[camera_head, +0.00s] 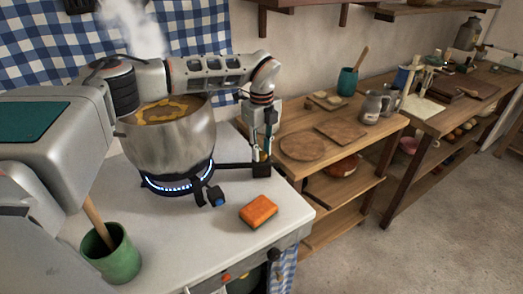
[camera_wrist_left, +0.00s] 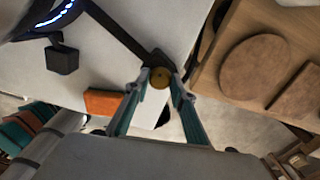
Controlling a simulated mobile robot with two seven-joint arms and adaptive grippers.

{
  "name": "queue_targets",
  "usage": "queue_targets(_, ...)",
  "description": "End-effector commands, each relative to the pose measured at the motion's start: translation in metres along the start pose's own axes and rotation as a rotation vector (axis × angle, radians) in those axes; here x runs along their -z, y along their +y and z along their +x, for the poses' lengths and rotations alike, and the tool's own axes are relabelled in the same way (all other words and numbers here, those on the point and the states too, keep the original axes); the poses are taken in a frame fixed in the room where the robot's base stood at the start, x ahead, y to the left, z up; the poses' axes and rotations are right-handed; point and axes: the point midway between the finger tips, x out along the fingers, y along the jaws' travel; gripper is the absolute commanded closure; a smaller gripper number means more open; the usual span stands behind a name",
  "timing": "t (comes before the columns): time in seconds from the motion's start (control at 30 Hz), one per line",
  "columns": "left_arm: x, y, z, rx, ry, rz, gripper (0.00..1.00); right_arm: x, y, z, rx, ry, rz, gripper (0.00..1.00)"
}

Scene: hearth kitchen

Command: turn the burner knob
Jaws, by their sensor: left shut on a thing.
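The lit burner (camera_head: 178,182) carries a large steel pot (camera_head: 172,142) and shows a ring of blue flame. A black bar runs right from it to a small black block (camera_head: 261,171). A round brass-coloured knob (camera_wrist_left: 160,77) sits on that block in the left wrist view. My left gripper (camera_head: 262,155) points down over the block, with its fingers closed on the knob's sides; its fingertips also show in the left wrist view (camera_wrist_left: 161,82). In the head view the fingers mostly hide the knob. My right gripper is not in view.
Steam rises from the pot of yellow food. A black box with a blue front (camera_head: 217,198) juts from the burner. An orange sponge (camera_head: 258,211) lies near the counter's front edge. A green crock (camera_head: 111,255) stands at front left. Wooden shelves (camera_head: 330,140) adjoin on the right.

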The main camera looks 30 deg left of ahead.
Motion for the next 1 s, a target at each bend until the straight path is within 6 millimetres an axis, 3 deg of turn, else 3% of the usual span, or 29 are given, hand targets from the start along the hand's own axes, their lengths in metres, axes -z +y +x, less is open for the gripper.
queue_targets(0.6,0.0001,0.0000,0.0000,0.000,0.000,-0.042,0.97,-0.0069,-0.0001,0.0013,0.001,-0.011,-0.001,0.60)
queue_targets(0.63,0.0001,0.0000,0.0000,0.000,0.000,-0.042,0.71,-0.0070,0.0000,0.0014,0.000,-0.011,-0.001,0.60)
queue_targets(0.7,0.0001,0.0000,0.0000,0.000,0.000,-0.042,0.59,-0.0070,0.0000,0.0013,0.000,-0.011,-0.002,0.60)
queue_targets(1.0,0.0000,-0.0001,-0.0004,0.000,0.000,-0.042,0.59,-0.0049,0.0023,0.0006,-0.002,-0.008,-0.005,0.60)
